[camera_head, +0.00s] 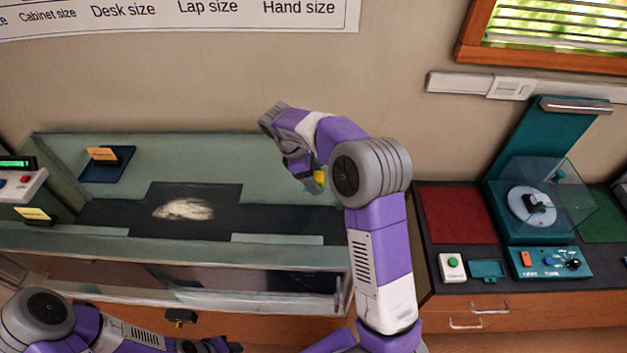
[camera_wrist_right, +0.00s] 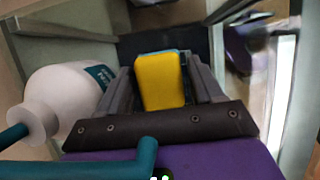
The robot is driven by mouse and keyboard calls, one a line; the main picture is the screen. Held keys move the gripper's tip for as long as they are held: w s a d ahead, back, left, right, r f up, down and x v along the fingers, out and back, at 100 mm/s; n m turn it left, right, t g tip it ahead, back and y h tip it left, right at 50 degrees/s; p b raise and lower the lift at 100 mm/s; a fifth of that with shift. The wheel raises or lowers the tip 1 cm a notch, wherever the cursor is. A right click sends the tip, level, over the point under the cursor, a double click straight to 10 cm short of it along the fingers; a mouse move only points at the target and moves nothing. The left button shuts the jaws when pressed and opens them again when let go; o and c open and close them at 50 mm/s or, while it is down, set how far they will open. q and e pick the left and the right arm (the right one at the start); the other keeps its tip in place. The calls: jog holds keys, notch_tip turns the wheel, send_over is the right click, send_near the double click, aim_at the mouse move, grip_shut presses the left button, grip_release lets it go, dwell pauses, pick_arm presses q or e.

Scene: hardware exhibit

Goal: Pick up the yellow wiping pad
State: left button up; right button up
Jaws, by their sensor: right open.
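The yellow wiping pad (camera_wrist_right: 160,82) has a teal edge on its far side and stands between the two fingers of my right gripper (camera_wrist_right: 163,85) in the right wrist view. In the head view only a small yellow piece of the pad (camera_head: 320,177) shows beside my right gripper (camera_head: 312,184), which points down at the right end of the green case. The right gripper is open around the pad. My left gripper (camera_head: 218,345) is at the bottom edge of the head view, partly cut off, and its jaws are unclear.
A white bottle (camera_wrist_right: 68,92) with a teal label lies close left of the right gripper. The green case (camera_head: 100,245) has a dark floor with a pale smear (camera_head: 184,209). A turntable-like device (camera_head: 532,206) stands on the right cabinet.

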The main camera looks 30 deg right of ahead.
jog(key=c, duration=0.9)
jog(key=shift+r, duration=0.1)
